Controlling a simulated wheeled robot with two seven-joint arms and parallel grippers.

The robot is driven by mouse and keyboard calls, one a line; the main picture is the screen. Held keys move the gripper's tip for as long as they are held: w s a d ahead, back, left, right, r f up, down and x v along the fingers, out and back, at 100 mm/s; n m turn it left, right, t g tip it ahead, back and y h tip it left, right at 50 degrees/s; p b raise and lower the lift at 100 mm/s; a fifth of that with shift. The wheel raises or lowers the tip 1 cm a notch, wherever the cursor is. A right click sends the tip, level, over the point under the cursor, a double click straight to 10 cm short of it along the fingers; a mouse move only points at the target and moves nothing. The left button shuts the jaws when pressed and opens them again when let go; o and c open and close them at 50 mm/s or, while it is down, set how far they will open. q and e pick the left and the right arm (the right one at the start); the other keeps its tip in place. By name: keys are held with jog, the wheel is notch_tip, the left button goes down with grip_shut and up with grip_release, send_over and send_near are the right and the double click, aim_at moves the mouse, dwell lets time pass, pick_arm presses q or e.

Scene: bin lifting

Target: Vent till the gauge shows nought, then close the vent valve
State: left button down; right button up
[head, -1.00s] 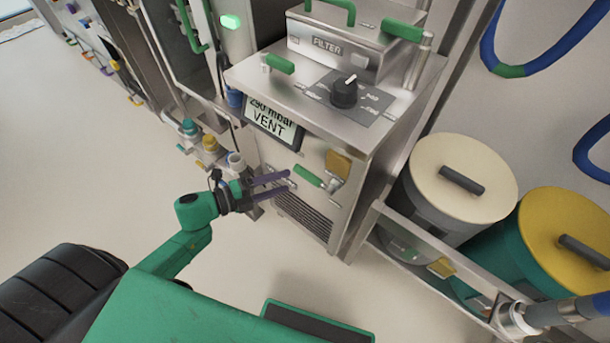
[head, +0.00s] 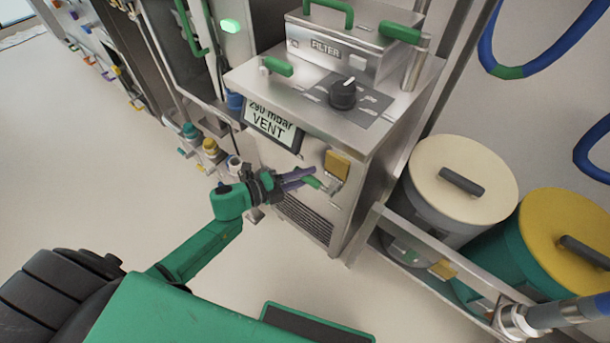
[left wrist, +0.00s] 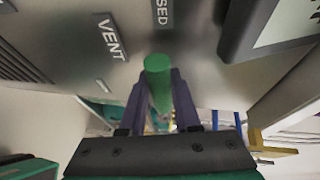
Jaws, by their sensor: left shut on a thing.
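My left gripper (head: 300,180) is at the front of the steel cabinet. Its purple fingers are shut on the green vent valve handle (left wrist: 157,80), which lies between them in the left wrist view. In the head view the handle's end (head: 318,184) shows just past the fingertips. A label reading VENT (left wrist: 111,37) is on the panel, and a second label (left wrist: 163,13) shows only "SED". The gauge display (head: 271,127) on the cabinet front reads 290 mbar, VENT. My right gripper is not in view.
A yellow part (head: 337,165) sits just above the handle. A black knob (head: 343,94) and a FILTER box (head: 335,45) are on top. Lidded drums, cream (head: 463,179) and yellow (head: 562,243), stand at the right. Open floor lies at the left.

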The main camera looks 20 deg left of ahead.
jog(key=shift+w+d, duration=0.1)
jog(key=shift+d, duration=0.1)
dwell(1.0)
